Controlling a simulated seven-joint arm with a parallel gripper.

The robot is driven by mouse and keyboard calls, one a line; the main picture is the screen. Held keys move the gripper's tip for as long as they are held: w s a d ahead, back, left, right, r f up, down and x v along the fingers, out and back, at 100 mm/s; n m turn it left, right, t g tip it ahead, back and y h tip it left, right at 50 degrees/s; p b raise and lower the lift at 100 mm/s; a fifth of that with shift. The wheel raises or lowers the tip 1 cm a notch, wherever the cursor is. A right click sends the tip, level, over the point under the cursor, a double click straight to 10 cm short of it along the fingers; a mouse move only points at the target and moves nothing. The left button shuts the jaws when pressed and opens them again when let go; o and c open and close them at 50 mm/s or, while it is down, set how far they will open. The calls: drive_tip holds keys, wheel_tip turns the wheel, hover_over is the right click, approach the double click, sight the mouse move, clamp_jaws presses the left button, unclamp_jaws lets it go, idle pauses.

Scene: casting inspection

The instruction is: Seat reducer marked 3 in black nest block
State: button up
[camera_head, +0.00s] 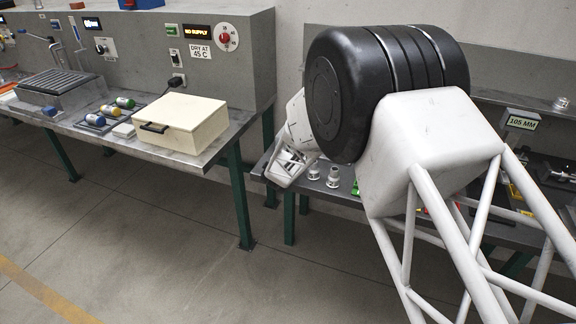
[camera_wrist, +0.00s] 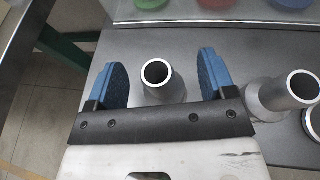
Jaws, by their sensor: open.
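In the wrist view my gripper (camera_wrist: 163,62) is open, with one blue-padded finger on each side of a grey metal reducer (camera_wrist: 164,88). The reducer stands upright with its open round mouth facing the camera, and I see gaps to both fingers. A second grey reducer (camera_wrist: 270,99) stands to the right, outside the right finger. No number mark is readable on either. In the head view my gripper (camera_head: 288,168) is low over the left end of the far bench, beside small grey reducers (camera_head: 333,178). I cannot make out the black nest block for certain; my arm hides much of that bench.
A tray (camera_wrist: 185,15) with green, red and blue round things lies beyond the fingers. Another grey ring (camera_wrist: 313,122) is at the right edge. A "105 MM" sign (camera_head: 523,121) stands on the bench at right. A cream box (camera_head: 180,123) sits on the left bench.

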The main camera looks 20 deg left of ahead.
drive_tip(key=shift+c, duration=0.4)
drive_tip(key=c, duration=1.1)
